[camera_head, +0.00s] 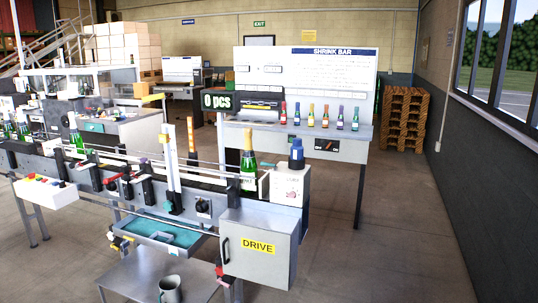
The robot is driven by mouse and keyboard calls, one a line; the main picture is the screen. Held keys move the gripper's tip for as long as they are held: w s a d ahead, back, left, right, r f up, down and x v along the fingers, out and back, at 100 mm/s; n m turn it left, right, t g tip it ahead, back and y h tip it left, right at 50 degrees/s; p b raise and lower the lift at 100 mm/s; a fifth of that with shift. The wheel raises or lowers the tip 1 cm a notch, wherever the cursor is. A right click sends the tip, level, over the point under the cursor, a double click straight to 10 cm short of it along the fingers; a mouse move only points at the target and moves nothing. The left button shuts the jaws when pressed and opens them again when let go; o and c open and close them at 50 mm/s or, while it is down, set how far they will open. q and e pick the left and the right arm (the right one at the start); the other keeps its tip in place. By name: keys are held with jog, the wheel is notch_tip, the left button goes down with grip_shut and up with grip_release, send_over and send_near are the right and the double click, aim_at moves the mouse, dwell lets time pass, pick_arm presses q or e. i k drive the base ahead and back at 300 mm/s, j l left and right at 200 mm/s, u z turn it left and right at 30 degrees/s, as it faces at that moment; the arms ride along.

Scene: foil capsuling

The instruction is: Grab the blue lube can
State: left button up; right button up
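A small blue container (296,153), which looks like the blue lube can, stands upright on top of a white box (290,187) at the right end of the conveyor line. Its top is narrower than its body, and any label is too small to read. A green bottle with a gold neck (248,163) stands on the line just left of it. Neither of my grippers is in view, and nothing is touching the blue container.
A grey DRIVE cabinet (258,247) sits in front of and below the white box. A grey mug-like vessel (170,290) stands on a low metal table (132,278). Behind is the SHRINK BAR bench (345,149) with several small bottles.

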aim_at(297, 149)
jog(key=i+l+u, duration=0.75)
jog(key=l, duration=0.2)
jog(key=l+u, duration=0.25)
jog(key=i+l, duration=0.05)
jog(key=l, duration=0.05)
